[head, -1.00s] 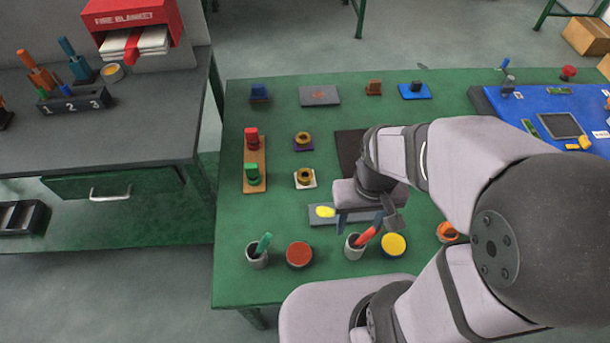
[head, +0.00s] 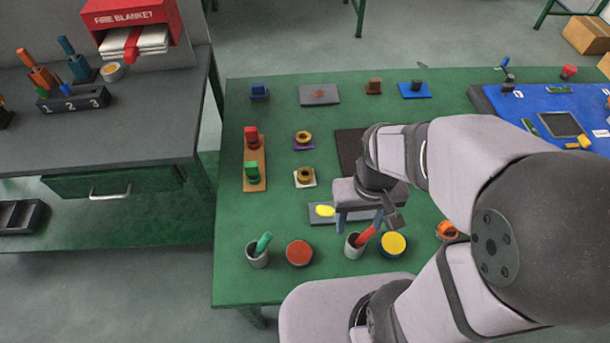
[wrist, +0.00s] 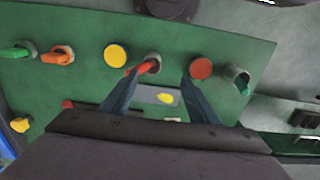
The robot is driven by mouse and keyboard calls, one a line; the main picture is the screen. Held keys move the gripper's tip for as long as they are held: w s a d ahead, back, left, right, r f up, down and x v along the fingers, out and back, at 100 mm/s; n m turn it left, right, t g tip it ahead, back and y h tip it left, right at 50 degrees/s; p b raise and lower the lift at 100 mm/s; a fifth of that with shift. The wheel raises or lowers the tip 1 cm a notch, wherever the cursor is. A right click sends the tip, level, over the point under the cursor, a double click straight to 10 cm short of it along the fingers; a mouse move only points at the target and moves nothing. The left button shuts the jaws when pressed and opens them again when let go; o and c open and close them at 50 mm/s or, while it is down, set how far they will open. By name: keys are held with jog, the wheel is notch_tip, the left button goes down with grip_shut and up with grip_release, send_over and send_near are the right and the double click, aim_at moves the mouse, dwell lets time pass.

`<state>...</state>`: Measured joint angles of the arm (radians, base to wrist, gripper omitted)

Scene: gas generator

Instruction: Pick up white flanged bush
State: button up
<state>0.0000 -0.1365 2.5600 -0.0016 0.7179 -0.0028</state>
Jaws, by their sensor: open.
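The white flanged bush (head: 305,183) stands on the green table in the head view. It is a brass-coloured ring on a white square flange. A similar bush with a purple flange (head: 303,146) stands just behind it. My gripper (head: 359,226) is above the table, to the right of the white flanged bush and nearer the front, over a grey plate with a yellow spot (head: 322,218). In the wrist view my gripper (wrist: 160,75) has its two fingers spread with nothing held between them. I cannot make out the white flanged bush in the wrist view.
A cup with a green-handled tool (head: 257,257), a red round tin (head: 299,253), a cup with a red-handled tool (head: 354,247) and a yellow round tin (head: 393,244) line the front. A wooden strip (head: 255,172) with red and green pieces stands left of the bushes.

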jog(key=shift+o, duration=1)
